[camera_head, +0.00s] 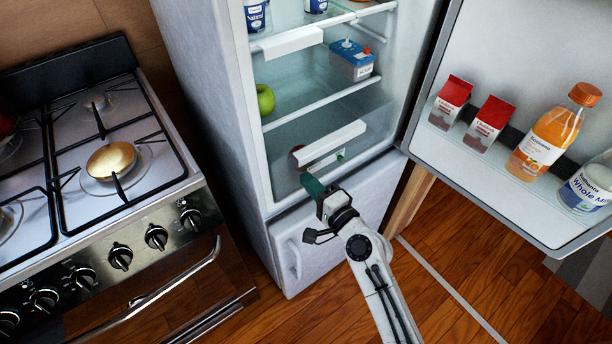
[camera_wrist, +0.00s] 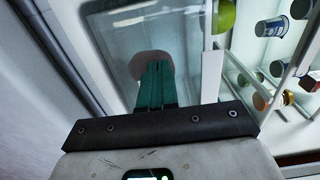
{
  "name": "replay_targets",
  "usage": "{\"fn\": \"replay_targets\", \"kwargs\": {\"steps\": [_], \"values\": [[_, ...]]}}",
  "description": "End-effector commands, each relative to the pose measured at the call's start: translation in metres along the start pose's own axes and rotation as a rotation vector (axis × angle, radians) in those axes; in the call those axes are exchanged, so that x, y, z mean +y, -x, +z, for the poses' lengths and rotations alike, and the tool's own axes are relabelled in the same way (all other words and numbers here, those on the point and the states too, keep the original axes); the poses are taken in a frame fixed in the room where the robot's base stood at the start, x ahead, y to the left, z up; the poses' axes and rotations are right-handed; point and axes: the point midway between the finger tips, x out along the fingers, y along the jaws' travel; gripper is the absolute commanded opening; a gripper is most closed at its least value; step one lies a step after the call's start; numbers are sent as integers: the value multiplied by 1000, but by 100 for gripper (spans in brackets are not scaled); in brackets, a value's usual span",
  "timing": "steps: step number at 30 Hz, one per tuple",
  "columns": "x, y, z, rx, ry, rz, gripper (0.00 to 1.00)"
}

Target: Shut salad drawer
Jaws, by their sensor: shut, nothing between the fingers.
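The salad drawer (camera_head: 330,144) is at the bottom of the open fridge compartment, with a clear body and a white front strip. The strip also shows in the wrist view (camera_wrist: 212,75). I cannot tell exactly how far out the drawer sits. A reddish round item (camera_head: 296,155) shows dimly through the clear plastic, partly hidden behind my fingers in the wrist view (camera_wrist: 150,61). My gripper (camera_head: 310,184) has green fingers, shut and empty, at the drawer's lower left front. Whether the fingertips touch it is unclear.
The fridge door (camera_head: 500,130) stands wide open at right, with cartons and bottles on its shelf. A green apple (camera_head: 265,99) and a blue-white box (camera_head: 351,60) sit on shelves above the drawer. A stove (camera_head: 95,170) stands at left. Wooden floor (camera_head: 460,250) is clear at right.

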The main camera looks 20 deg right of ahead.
Motion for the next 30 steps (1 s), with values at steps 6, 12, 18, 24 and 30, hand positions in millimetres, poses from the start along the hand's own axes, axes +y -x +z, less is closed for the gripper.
{"fn": "replay_targets", "kwargs": {"steps": [6,12,18,24,30], "values": [[0,-16,0,-1,0,1,0],[0,-17,0,-1,0,1,0],[0,-18,0,-1,0,0,0],[1,-48,1,-3,-1,-1,0],[2,-88,0,-2,0,-1,0]]}}
